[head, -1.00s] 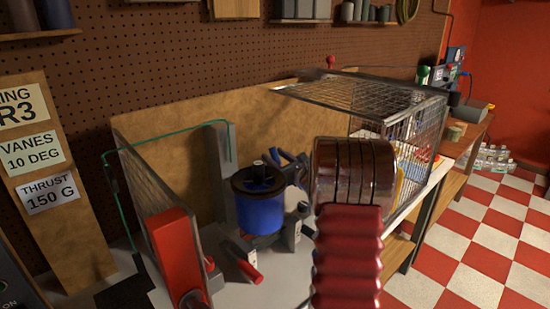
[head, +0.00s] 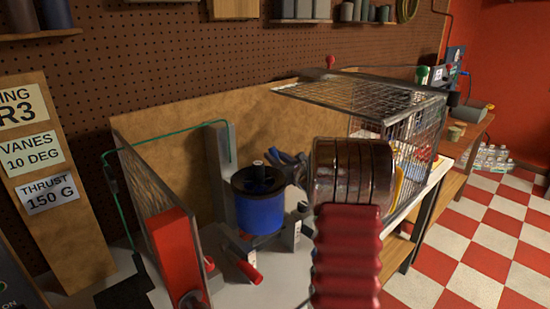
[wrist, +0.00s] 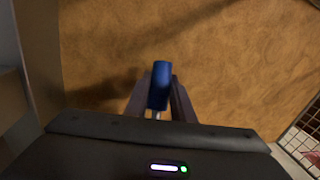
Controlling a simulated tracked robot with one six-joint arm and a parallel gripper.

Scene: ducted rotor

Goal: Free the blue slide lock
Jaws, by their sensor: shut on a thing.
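In the wrist view my gripper (wrist: 160,98) is shut on a blue block, which I take to be the slide lock (wrist: 160,84). A short pale rod shows just below it, between the fingers. In the head view my gripper (head: 293,164) is at the upper right of the blue cylinder (head: 260,210) with a dark rim, partly hidden behind my arm. The lock is too small and covered there to tell whether it touches its mount. A plywood board fills the background of the wrist view.
A wire cage with a raised mesh lid (head: 350,97) stands to the right. A red block on an upright panel (head: 176,258) stands at the front left. A red handle (head: 249,272) lies below the cylinder. A grey post (head: 220,170) with a green cable stands behind the cylinder.

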